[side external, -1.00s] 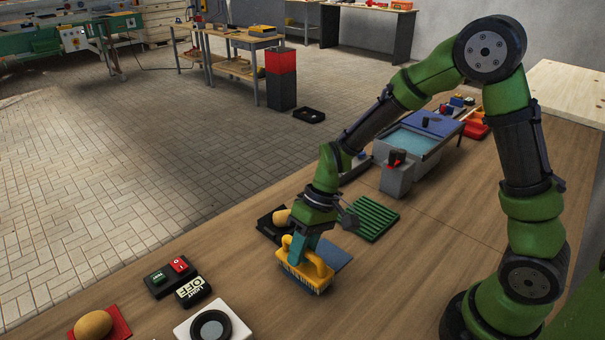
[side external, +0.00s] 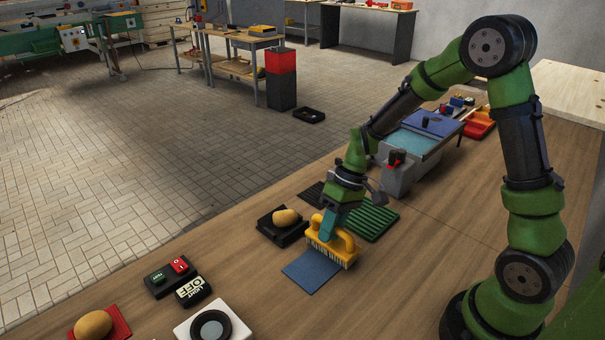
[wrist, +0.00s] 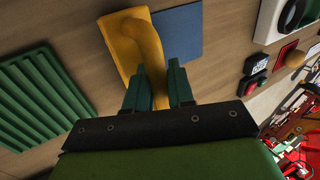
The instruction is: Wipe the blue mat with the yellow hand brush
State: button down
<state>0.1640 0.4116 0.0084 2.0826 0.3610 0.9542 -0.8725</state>
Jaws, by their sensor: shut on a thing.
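The yellow hand brush (side external: 332,245) is upright with its bristles down, at the far right end of the blue mat (side external: 311,272). My gripper (side external: 333,226) is shut on the brush handle from above. In the wrist view the brush (wrist: 128,45) sits between the two green fingers of my gripper (wrist: 153,92), and the blue mat (wrist: 180,35) lies to its right. The brush hides part of the mat. I cannot tell whether the bristles touch the mat or the table beside it.
A green ribbed pad (side external: 372,221) lies just behind and right of the brush. A black tray (side external: 292,236) with a potato (side external: 286,217) is to its left. A switch box (side external: 171,277) and a white-framed round dial (side external: 211,328) stand nearer the front. Bare table lies right of the mat.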

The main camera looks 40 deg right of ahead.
jog(key=shift+d, duration=0.45)
jog(key=shift+a+r, duration=0.1)
jog(key=shift+r, duration=3.95)
